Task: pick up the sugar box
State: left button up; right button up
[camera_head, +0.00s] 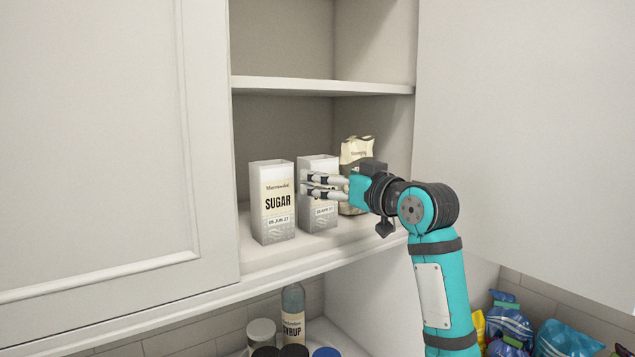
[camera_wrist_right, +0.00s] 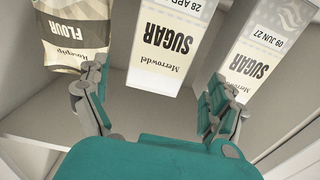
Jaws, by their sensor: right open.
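Two white sugar boxes stand upright side by side on the lower cabinet shelf. The left sugar box (camera_head: 272,204), dated 09 JUN 27, is fully visible; it shows at the right of the wrist view (camera_wrist_right: 262,55). The other sugar box (camera_head: 318,215), dated 28 APR, is partly hidden behind my right gripper (camera_head: 308,184). In the wrist view this box (camera_wrist_right: 165,50) appears upside down, ahead and between the fingers. My right gripper (camera_wrist_right: 155,95) is open and empty, with its fingers spread in front of that box. Contact cannot be told. My left gripper is not in view.
A flour bag (camera_head: 356,152) stands right of the boxes, close to one finger in the wrist view (camera_wrist_right: 75,35). An upper shelf (camera_head: 320,87) runs above. The open cabinet door (camera_head: 530,130) is at right. A syrup bottle (camera_head: 293,315) and jars stand below.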

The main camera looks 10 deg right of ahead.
jog(key=p+x, duration=0.4)
jog(key=x, duration=0.2)
jog(key=shift+d+r, duration=0.1)
jog(key=shift+r, duration=0.05)
jog(key=shift+s+d, duration=0.1)
jog(key=c, duration=1.5)
